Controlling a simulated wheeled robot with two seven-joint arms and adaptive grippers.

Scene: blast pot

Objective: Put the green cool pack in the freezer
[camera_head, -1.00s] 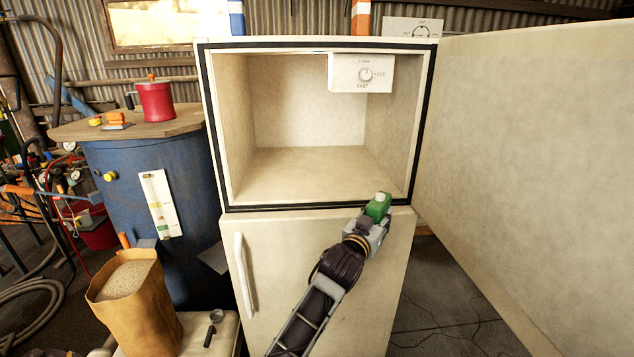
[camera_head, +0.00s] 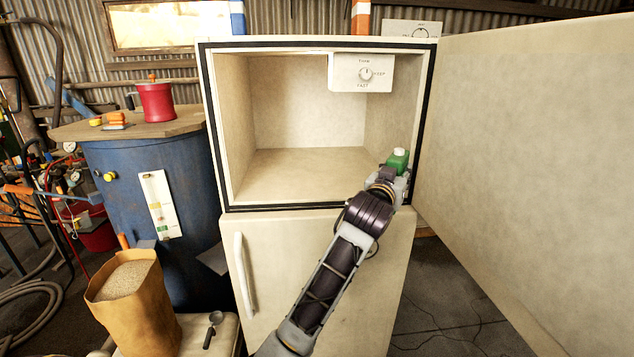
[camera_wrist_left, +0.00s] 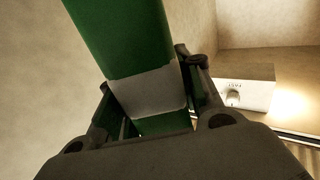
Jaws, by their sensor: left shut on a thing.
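The green cool pack (camera_head: 398,158) has a white cap and is held upright or nearly so in my left gripper (camera_head: 396,172). In the head view it is at the right front edge of the open freezer compartment (camera_head: 305,174); I cannot tell whether it is past the opening's rim. In the left wrist view the pack (camera_wrist_left: 125,40) shows green with a pale band, between the shut fingers (camera_wrist_left: 150,110). The freezer is empty inside apart from a white dial box (camera_head: 361,73) at its upper right. My right gripper is not in view.
The freezer door (camera_head: 535,150) stands wide open on the right, close to my gripper. A blue drum (camera_head: 145,215) with a wooden top carries a red pot (camera_head: 155,101). A paper sack of grains (camera_head: 130,300) and a scoop (camera_head: 213,325) are at lower left.

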